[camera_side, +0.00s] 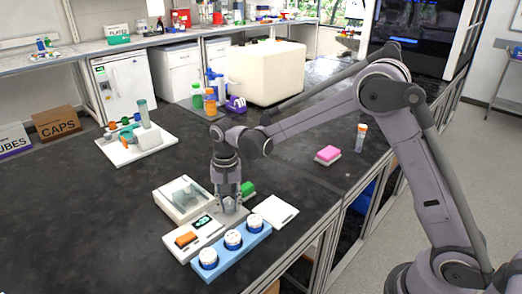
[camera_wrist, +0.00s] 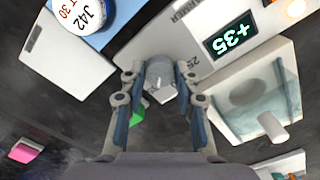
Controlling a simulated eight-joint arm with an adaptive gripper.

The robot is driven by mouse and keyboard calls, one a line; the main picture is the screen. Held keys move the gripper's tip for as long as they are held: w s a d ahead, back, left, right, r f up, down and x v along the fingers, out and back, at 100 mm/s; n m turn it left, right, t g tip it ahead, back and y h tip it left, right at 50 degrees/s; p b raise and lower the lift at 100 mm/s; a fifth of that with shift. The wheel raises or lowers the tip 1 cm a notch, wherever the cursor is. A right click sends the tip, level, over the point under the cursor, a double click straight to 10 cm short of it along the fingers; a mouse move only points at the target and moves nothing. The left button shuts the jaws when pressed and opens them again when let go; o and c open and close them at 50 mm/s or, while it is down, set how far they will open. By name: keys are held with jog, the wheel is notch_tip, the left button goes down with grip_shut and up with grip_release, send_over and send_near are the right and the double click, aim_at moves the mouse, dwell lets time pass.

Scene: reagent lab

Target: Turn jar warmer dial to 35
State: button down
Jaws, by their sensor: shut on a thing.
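The jar warmer (camera_side: 209,236) is a light grey unit on the black bench, with a dark display (camera_side: 202,222) on top. In the wrist view the display (camera_wrist: 231,35) reads "+35" in green. My gripper (camera_side: 229,203) points down over the warmer's right end. In the wrist view my gripper (camera_wrist: 160,72) has its fingers on both sides of the grey round dial (camera_wrist: 161,77), shut on it. A "25" mark is printed beside the dial. In the side view the fingers largely hide the dial.
A blue rack (camera_side: 221,267) with three white-lidded jars stands in front of the warmer. A white box with a clear window (camera_side: 183,196) is behind it, and a white plate (camera_side: 278,211) lies to the right. A pink sponge-like block (camera_side: 328,153) lies farther right.

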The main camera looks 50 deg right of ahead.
aim_at(229, 205)
dwell(0.3)
jog(key=c, duration=1)
grip_release()
jog(key=shift+r, duration=0.1)
notch_tip(229, 205, up, 12)
jog(key=shift+f, duration=0.1)
